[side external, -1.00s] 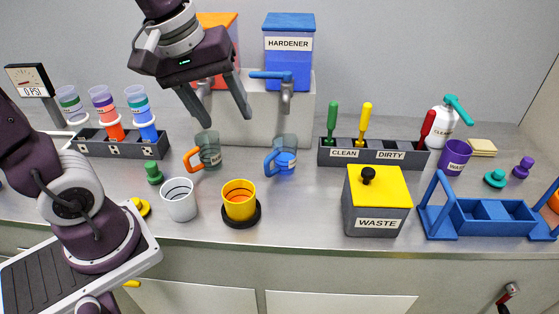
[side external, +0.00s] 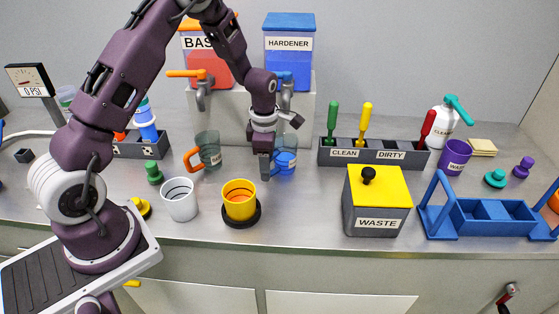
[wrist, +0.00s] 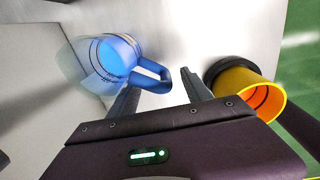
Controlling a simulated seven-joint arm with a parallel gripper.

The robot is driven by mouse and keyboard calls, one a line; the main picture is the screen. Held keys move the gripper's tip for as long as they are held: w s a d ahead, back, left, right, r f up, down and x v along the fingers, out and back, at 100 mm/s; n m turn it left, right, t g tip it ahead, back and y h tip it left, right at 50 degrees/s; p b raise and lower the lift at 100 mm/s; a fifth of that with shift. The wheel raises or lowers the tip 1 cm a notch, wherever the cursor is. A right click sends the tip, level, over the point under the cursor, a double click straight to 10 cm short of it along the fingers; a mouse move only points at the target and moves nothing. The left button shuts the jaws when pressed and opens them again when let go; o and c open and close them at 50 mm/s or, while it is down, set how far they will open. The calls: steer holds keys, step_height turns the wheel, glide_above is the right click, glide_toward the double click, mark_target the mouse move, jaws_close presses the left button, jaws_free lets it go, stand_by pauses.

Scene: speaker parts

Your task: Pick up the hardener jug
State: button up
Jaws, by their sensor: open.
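The hardener jug (side external: 286,162) is a clear cup with a blue handle and blue contents. It stands on the counter below the blue HARDENER tank, partly hidden by my gripper. In the wrist view the jug (wrist: 125,48) is left of centre, with its blue handle toward my fingers. My gripper (side external: 280,146) is open and low beside the jug. In the wrist view the handle lies between and just beyond the tips of my open gripper (wrist: 160,82). I cannot tell whether a finger touches it.
An orange-handled jug (side external: 210,150) stands just left. A yellow cup (side external: 239,198) on a black base and a white cup (side external: 180,199) stand in front. The blue HARDENER tank (side external: 289,22) is behind. A grey brush holder (side external: 345,155) and yellow-lidded WASTE box (side external: 375,218) are right.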

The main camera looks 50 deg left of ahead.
step_height(320, 180, down, 2)
steer(key=shift+w+f, duration=0.1)
steer(key=shift+f, duration=0.1)
jaws_close()
stand_by(1.3)
